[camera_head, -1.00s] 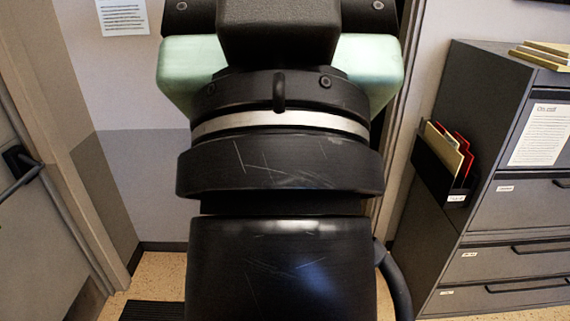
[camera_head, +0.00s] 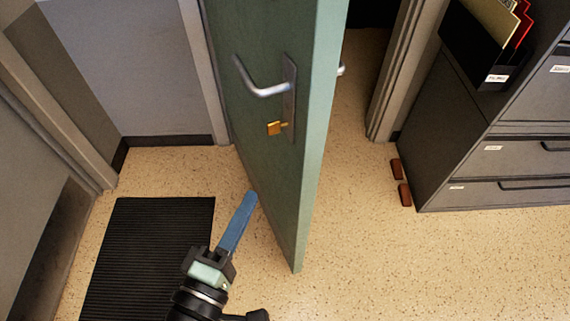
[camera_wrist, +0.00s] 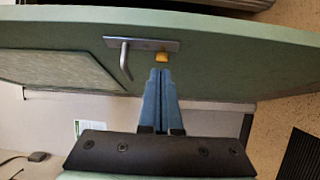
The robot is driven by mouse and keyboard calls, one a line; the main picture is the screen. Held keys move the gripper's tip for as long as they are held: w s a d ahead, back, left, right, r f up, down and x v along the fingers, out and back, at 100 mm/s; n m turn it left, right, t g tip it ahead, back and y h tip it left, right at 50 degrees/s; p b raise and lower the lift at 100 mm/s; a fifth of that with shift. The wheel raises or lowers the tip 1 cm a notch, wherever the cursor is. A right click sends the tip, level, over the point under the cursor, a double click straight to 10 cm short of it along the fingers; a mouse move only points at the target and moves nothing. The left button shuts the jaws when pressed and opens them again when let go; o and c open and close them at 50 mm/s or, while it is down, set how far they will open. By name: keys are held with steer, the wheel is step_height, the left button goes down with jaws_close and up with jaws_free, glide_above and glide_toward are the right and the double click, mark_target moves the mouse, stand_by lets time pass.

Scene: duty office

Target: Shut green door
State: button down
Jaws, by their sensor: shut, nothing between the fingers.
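The green door (camera_head: 262,110) stands ajar in the head view, swung out toward me, with a dark gap between its free edge and the frame on the right. My gripper (camera_head: 250,197) has blue fingers, shut and empty, low in front of the door's left face. Whether the tips touch the door I cannot tell. In the wrist view the door (camera_wrist: 215,50) spans the top, and my shut fingers (camera_wrist: 160,72) point at it near the yellow piece (camera_wrist: 162,58).
A black ribbed mat (camera_head: 150,255) lies on the speckled floor at left. The door frame (camera_head: 398,75) is between cabinet and door. Floor at lower right is clear.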

steer(key=p, duration=0.2)
glide_toward(300, 137)
steer(key=w+a, duration=0.1)
steer(key=w, duration=0.3)
steer(key=shift+w+d+r, duration=0.1)
steer(key=shift+w+d, duration=0.1)
steer(key=shift+d, duration=0.3)
steer(key=shift+w+d, duration=0.25)
steer(key=shift+d, duration=0.3)
steer(key=shift+w+d, duration=0.25)
steer(key=shift+d, duration=0.3)
